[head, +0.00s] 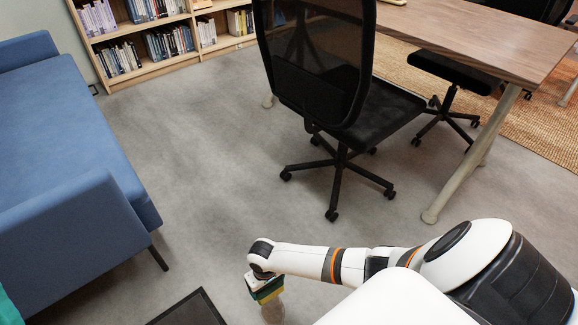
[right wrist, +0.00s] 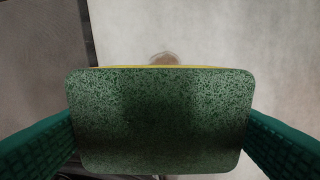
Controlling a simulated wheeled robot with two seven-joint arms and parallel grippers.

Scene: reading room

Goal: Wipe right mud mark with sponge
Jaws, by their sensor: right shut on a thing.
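My right gripper (head: 264,281) is low over the floor at the bottom middle of the head view. It is shut on the sponge (head: 268,292), which has a green side and a yellow side. In the right wrist view the sponge's speckled green face (right wrist: 160,120) fills the middle between the two green fingers. A faint brownish mud mark (head: 272,312) is on the floor just below the sponge in the head view. Part of the mark (right wrist: 165,58) shows beyond the sponge's edge in the wrist view; the rest is hidden.
A dark-bordered mat (head: 190,310) lies left of the sponge. A blue sofa (head: 70,170) stands at the left. A black office chair (head: 335,110) and a wooden table (head: 470,42) stand ahead and right. Grey floor (head: 200,170) between sofa and chair is clear.

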